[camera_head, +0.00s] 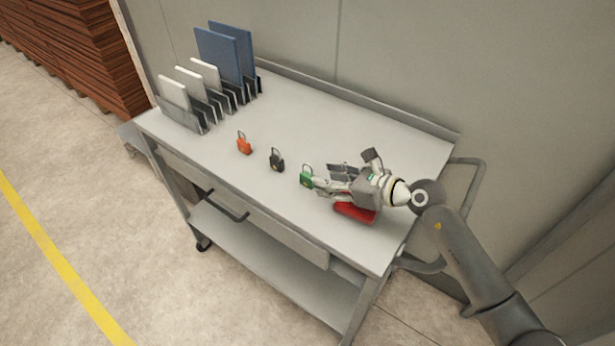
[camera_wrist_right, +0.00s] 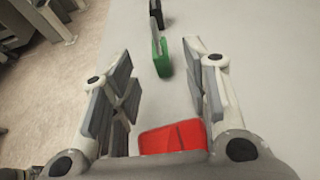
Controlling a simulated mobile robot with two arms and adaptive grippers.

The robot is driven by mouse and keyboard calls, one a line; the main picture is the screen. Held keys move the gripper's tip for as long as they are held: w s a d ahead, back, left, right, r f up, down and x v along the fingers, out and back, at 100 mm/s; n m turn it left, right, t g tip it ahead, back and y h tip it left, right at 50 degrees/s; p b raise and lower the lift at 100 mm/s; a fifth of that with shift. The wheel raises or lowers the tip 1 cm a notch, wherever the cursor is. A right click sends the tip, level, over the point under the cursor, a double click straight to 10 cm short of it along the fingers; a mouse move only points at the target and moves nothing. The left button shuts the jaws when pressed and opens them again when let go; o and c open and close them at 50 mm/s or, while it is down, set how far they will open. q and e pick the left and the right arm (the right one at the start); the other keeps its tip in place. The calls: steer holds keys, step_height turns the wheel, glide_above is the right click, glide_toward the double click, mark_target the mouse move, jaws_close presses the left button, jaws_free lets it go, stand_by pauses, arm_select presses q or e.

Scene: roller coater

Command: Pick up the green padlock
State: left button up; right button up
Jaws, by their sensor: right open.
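The green padlock (camera_head: 306,179) stands upright on the grey cart top, with its shackle up. In the right wrist view the green padlock (camera_wrist_right: 162,55) lies ahead, between the lines of the two fingers and beyond their tips. My right gripper (camera_head: 325,184) is open and low over the cart, just right of the padlock in the head view. In the wrist view the right gripper (camera_wrist_right: 160,88) has its fingers spread with nothing gripped. Whether a fingertip touches the padlock is unclear in the head view. My left gripper does not show.
A black padlock (camera_head: 277,160) and an orange-red padlock (camera_head: 244,144) stand left of the green one. A red object (camera_head: 355,212) lies under my right gripper. A rack with white and blue panels (camera_head: 225,52) stands at the cart's far left. The back right of the cart top (camera_head: 400,137) is clear.

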mark_target(313, 175)
steer(key=x, duration=0.2)
steer(key=p+x, duration=0.1)
steer(key=x, duration=0.1)
steer(key=shift+r, duration=0.25)
steer(key=shift+w+a+f, duration=0.35)
steer(key=shift+a, duration=0.1)
jaws_close()
